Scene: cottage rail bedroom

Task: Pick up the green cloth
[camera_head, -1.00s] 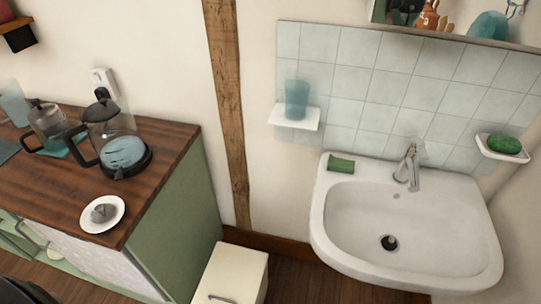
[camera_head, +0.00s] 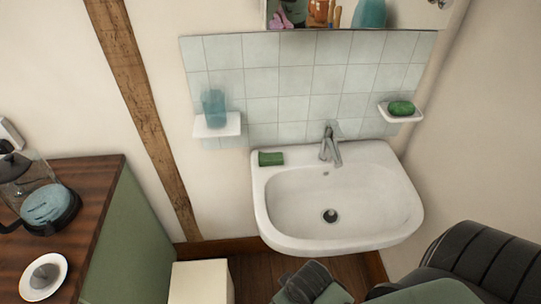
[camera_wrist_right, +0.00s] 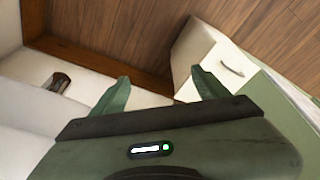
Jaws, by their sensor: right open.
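The green cloth (camera_head: 271,158) is a small folded piece lying flat on the back left corner of the white sink (camera_head: 262,200), left of the tap. My right arm comes in from the lower right in the head view, with its green and black hand (camera_head: 312,284) low in front of the sink, apart from the cloth. In the right wrist view my right gripper (camera_wrist_right: 161,84) has its two green fingers spread, with nothing between them. The cloth cannot be made out in the right wrist view. My left gripper is not in view.
A metal tap (camera_head: 331,145) stands beside the cloth. Above are a shelf (camera_head: 217,126) with a blue cup (camera_head: 214,108) and a dish with green soap (camera_head: 401,108). A wooden counter (camera_head: 92,187) with a glass pot (camera_head: 45,205) is at left, a cream cabinet (camera_head: 201,282) below.

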